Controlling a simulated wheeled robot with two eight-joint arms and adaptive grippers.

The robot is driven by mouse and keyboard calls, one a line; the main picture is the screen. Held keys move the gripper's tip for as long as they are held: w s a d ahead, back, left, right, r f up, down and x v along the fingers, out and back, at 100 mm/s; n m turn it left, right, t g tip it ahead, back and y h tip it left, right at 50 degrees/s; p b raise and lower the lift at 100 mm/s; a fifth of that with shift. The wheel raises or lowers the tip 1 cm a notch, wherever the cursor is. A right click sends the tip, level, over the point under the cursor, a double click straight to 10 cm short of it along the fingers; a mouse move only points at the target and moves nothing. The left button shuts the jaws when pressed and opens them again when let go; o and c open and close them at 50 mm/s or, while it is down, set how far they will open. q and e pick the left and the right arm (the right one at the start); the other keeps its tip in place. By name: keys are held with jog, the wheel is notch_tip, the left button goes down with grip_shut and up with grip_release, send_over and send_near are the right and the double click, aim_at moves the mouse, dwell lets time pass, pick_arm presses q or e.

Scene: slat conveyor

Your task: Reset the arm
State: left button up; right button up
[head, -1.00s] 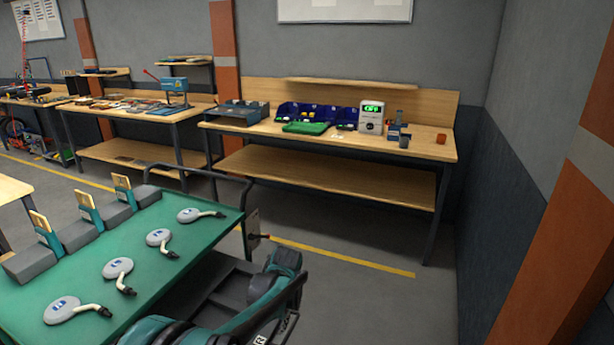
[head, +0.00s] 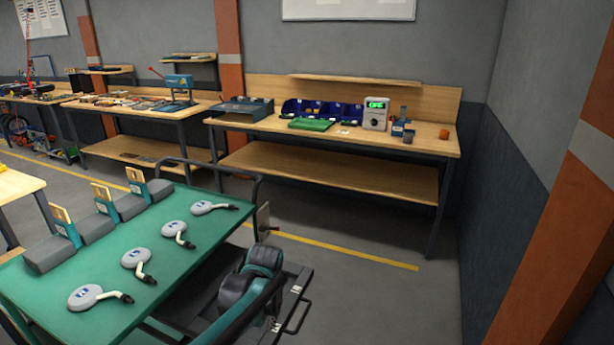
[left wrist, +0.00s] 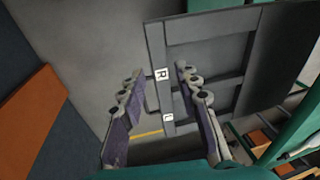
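My left gripper (left wrist: 159,72) shows in the left wrist view, with its two purple-grey fingers well apart and nothing between them. Beyond the fingers is a dark grey framed panel (left wrist: 205,45) with small white labels; I cannot tell its distance. A teal and black arm of mine (head: 262,262) shows at the bottom of the head view, right of the green-topped table (head: 190,262). No gripper can be made out in the head view. My right gripper is not in view.
The green table carries several grey handled pieces (head: 137,258) and grey blocks with upright holders (head: 112,202). A wooden workbench (head: 330,178) with blue bins (head: 322,110) stands at the back wall. Open floor (head: 370,300) lies to the right, up to an orange pillar (head: 550,245).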

pick_arm(q)
jog(key=s+a+r+n+t, duration=0.2)
jog(key=s+a, duration=0.1)
jog(key=s, duration=0.7)
jog(key=s+a+r+n+t+h, duration=0.1)
jog(key=s+a+r+t, duration=0.1)
jog(key=s, duration=0.8)
jog(key=shift+s+a+r+n+t, duration=0.15)
jog(key=shift+a+r+n+t, duration=0.2)
jog(key=shift+a+t, duration=0.25)
